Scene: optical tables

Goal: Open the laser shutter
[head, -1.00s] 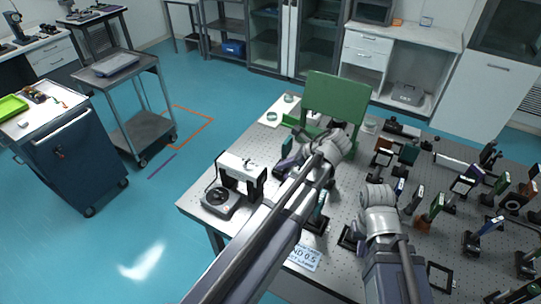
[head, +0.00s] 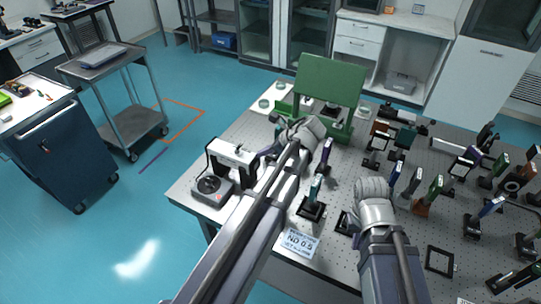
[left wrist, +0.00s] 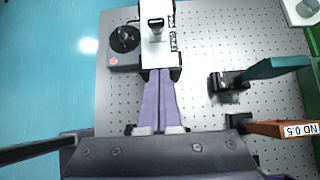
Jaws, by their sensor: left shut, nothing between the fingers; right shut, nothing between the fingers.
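The laser shutter appears to be the white and black upright unit (head: 232,154) at the table's left edge. In the left wrist view its white top (left wrist: 157,52) carries a small black lever (left wrist: 156,23). A dark box (head: 209,188) with a round dial stands beside it; in the left wrist view this box (left wrist: 124,60) also shows a red button. My left gripper (head: 264,153) is shut and empty, its purple fingers (left wrist: 160,72) side by side at the white unit's near edge. I cannot tell whether they touch it. My right gripper's fingers are hidden behind my right wrist.
The perforated optical table (head: 400,262) holds several mounted optics to the right. A green panel (head: 328,88) stands at the back. A cart (head: 128,121) stands apart on the open floor at left.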

